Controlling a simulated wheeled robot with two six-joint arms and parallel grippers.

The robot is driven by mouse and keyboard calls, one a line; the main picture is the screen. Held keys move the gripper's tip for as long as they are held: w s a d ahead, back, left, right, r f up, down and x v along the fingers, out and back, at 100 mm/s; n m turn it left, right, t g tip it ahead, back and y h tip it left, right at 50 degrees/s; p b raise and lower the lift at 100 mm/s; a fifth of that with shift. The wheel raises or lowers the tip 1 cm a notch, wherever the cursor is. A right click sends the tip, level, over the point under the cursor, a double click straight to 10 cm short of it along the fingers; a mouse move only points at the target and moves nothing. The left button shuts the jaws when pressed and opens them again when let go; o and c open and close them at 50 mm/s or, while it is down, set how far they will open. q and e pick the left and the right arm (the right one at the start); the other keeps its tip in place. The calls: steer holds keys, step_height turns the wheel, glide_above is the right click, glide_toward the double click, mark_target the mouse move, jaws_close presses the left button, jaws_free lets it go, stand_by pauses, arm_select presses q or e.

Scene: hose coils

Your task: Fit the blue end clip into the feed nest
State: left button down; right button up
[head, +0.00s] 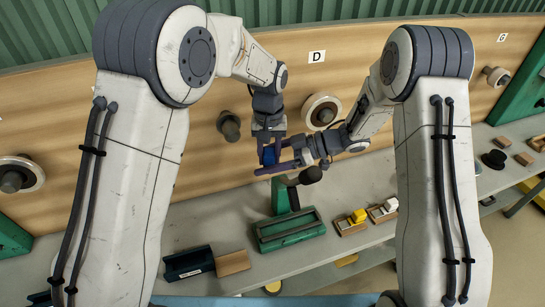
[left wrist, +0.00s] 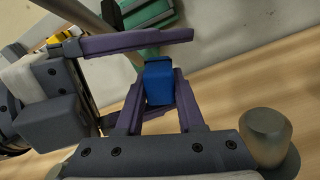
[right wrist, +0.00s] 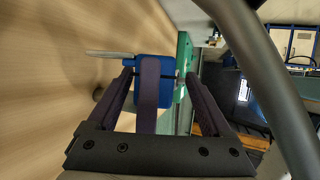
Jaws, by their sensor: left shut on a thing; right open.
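The blue end clip (head: 268,156) is a small block held in the air in front of the wooden wall. My left gripper (left wrist: 160,85) is shut on the clip (left wrist: 159,86), with one finger on each side. My right gripper (right wrist: 160,85) is open, and its fingers stand on either side of the clip (right wrist: 143,70) without visibly closing on it. One left finger covers part of the clip in the right wrist view. A green fixture (head: 290,231) with an upright post stands on the shelf below. I cannot tell for certain which part is the feed nest.
A dark tray (head: 188,263) with a wooden block (head: 233,263) lies left of the fixture. Small holders with a yellow piece (head: 358,216) and a white piece (head: 390,205) are to its right. Round pegs (head: 229,125) stick out of the wall. The grey shelf has bare stretches between.

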arm_select(q)
steer(key=shift+w, duration=0.15)
arm_select(e)
steer(key=shift+s, duration=0.1)
jaws_close()
arm_select(q)
steer(key=shift+c, duration=2.2)
jaws_free()
steer(key=shift+r, duration=0.1)
steer(key=shift+r, duration=0.1)
